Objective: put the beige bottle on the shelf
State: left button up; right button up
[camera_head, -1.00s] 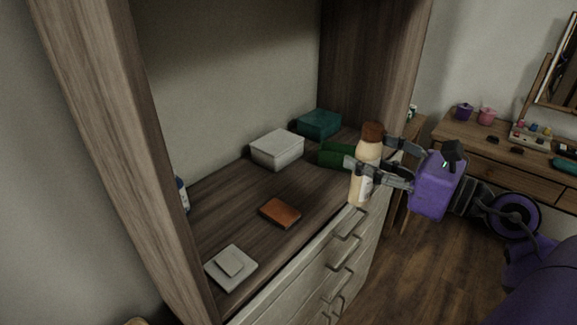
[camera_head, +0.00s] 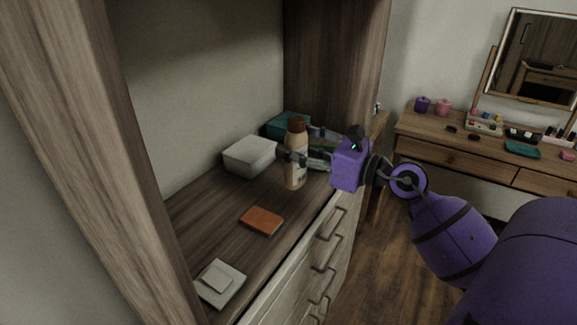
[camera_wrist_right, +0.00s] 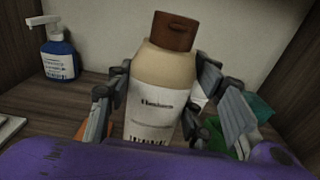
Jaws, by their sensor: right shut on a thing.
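The beige bottle (camera_head: 296,158) with a brown cap and white label is upright in the head view, over the front part of the wooden shelf (camera_head: 205,226). My right gripper (camera_head: 305,158) is shut on its middle, coming in from the right. In the right wrist view the bottle (camera_wrist_right: 161,85) stands between the two fingers (camera_wrist_right: 165,100). I cannot tell whether its base touches the shelf. My left gripper is not in view.
On the shelf are a white box (camera_head: 250,156), a teal box (camera_head: 285,125), an orange-brown wallet-like item (camera_head: 262,221) and a pale square item (camera_head: 219,283). A blue pump bottle (camera_wrist_right: 60,57) stands at the back. Upright panels (camera_head: 335,65) bound the shelf. Bare shelf lies around the orange-brown item.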

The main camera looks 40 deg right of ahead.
jog(key=shift+w+d+f, duration=0.15)
jog(key=shift+w+f, duration=0.75)
jog(key=shift+f, duration=0.25)
jog(key=f, duration=0.2)
jog(key=w+f+b, duration=0.1)
jog(key=f, duration=0.1)
jog(key=shift+f, duration=0.15)
jog(key=shift+w, duration=0.1)
jog(key=shift+f, duration=0.25)
jog(key=o, duration=1.3)
